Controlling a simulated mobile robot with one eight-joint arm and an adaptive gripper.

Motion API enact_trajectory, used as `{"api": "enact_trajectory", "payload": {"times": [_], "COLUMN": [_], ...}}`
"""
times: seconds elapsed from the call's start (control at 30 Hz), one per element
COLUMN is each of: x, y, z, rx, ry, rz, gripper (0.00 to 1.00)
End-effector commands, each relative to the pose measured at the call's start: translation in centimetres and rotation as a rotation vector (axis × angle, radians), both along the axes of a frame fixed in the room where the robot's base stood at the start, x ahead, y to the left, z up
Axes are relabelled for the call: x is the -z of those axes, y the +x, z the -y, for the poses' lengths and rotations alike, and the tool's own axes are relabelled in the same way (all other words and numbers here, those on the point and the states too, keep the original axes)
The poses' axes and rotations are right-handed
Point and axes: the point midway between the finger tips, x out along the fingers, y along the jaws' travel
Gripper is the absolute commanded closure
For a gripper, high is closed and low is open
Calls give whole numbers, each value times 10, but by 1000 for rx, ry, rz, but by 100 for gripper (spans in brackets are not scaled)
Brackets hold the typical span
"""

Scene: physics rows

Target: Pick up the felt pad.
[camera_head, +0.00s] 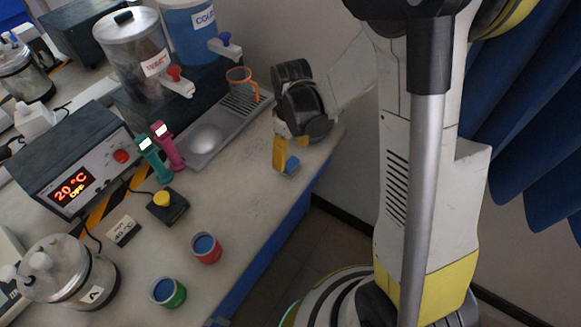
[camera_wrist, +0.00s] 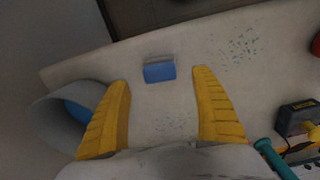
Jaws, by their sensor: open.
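The felt pad appears to be the small blue block with a grey edge (camera_wrist: 159,71) lying on the pale bench in the wrist view. It also shows in the head view (camera_head: 292,166), partly beside the yellow finger. My gripper (camera_wrist: 160,83) is open and empty, with its yellow fingers spread to either side of the pad's line. The pad sits between and slightly beyond the fingertips in the picture, with clear room on both sides. In the head view my gripper (camera_head: 280,165) points down close to the pad; the exact height gap cannot be told.
Red (camera_head: 206,248) and green (camera_head: 168,292) cups, a yellow-button box (camera_head: 168,205) and a drip tray (camera_head: 215,135) share the bench. The bench's blue front edge (camera_head: 262,258) is near.

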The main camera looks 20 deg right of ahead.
Motion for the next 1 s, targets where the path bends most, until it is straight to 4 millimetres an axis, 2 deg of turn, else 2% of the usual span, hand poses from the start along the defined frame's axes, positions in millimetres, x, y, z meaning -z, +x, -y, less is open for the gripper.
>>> {"api": "enact_trajectory", "payload": {"times": [0.3,0.57,0.73,1.0], "x": [47,49,49,49], "y": [2,2,2,2], "z": [0,0,0,0], "rx": [0,1,1,1], "ry": [0,0,1,0], "rz": [0,0,1,0], "gripper": [24,24,75,77]}}
